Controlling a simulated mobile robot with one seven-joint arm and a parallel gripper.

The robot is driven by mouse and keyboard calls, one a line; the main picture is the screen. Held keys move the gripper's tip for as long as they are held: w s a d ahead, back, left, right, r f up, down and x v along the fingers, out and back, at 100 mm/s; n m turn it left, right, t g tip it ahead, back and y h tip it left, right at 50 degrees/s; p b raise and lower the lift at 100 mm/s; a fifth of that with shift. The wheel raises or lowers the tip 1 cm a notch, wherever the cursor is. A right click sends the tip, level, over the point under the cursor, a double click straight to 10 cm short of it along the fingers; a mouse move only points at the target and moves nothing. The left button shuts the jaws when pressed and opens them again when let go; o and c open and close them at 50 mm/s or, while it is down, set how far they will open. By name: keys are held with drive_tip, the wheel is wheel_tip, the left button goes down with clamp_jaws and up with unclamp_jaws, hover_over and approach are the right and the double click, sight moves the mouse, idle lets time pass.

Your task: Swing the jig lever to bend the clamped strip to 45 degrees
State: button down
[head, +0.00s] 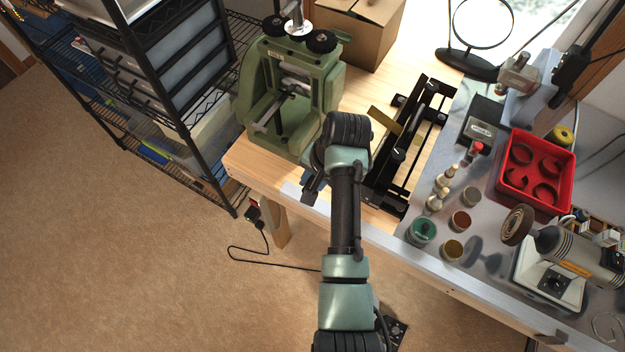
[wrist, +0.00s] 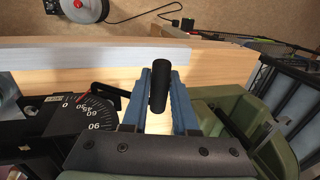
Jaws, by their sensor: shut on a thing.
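The black bending jig (head: 392,160) stands on the wooden bench, right of my arm in the head view. A brass-coloured strip (head: 382,119) sticks out of it toward the upper left. In the wrist view the jig's angle dial (wrist: 92,115) is at the left, with marks from 0 to 90 and a small red mark near the low numbers. The exact angle is unclear. My gripper (wrist: 160,78) has blue fingers shut on the black lever handle (wrist: 158,90), which stands up between them. In the head view my arm hides the handle.
A green rolling mill (head: 290,95) stands close on the left of my gripper. The bench's front edge (wrist: 90,57) runs just beyond the handle. A red tray (head: 540,165), small jars and a grinder (head: 560,255) stand at the right.

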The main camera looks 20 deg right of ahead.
drive_tip(key=shift+w+r+p, duration=0.15)
drive_tip(key=shift+r+p, duration=0.45)
drive_tip(key=shift+w+r+p, duration=0.15)
drive_tip(key=shift+r+p, duration=0.4)
drive_tip(key=shift+r, duration=0.2)
drive_tip(key=shift+r+p, duration=0.9)
drive_tip(key=shift+p, duration=0.2)
drive_tip(key=shift+s+r, duration=0.1)
drive_tip(key=shift+p+v, duration=1.25)
drive_tip(key=shift+p, duration=0.75)
drive_tip(key=shift+b+x, duration=0.95)
drive_tip(key=shift+x, duration=0.25)
